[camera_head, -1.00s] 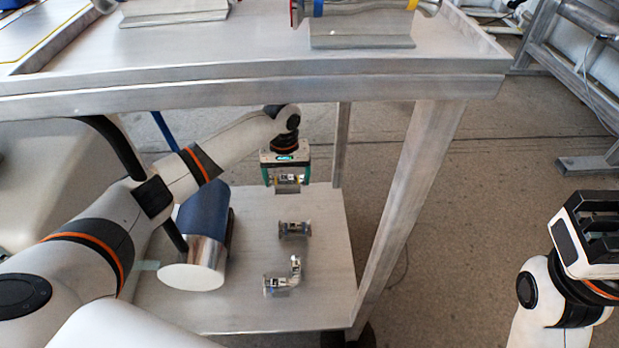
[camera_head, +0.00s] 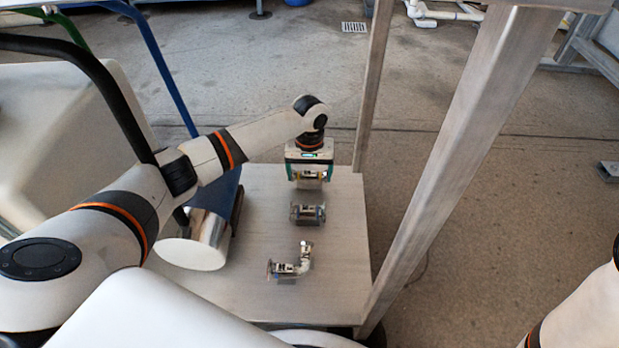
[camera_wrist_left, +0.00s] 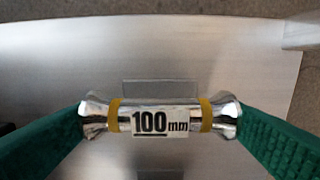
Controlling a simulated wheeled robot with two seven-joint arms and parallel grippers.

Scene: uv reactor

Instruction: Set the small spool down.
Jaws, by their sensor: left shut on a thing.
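The small spool (camera_wrist_left: 148,122) is a shiny metal tube with flared ends, two yellow bands and a "100 mm" label. My left gripper (camera_head: 311,178) is shut on it, with the green fingers at its two flared ends in the left wrist view. In the head view the spool (camera_head: 312,175) is low over the far end of the lower shelf (camera_head: 335,235). A flat grey piece (camera_wrist_left: 160,90) shows just behind the spool in the wrist view. I cannot tell whether the spool touches it or the shelf. My right gripper is out of view.
Another short metal fitting (camera_head: 307,213) sits just in front of the held spool, and an elbow fitting (camera_head: 290,268) lies nearer. A blue and silver cylinder (camera_head: 200,245) is on the left. A frame leg (camera_head: 465,130) rises on the right.

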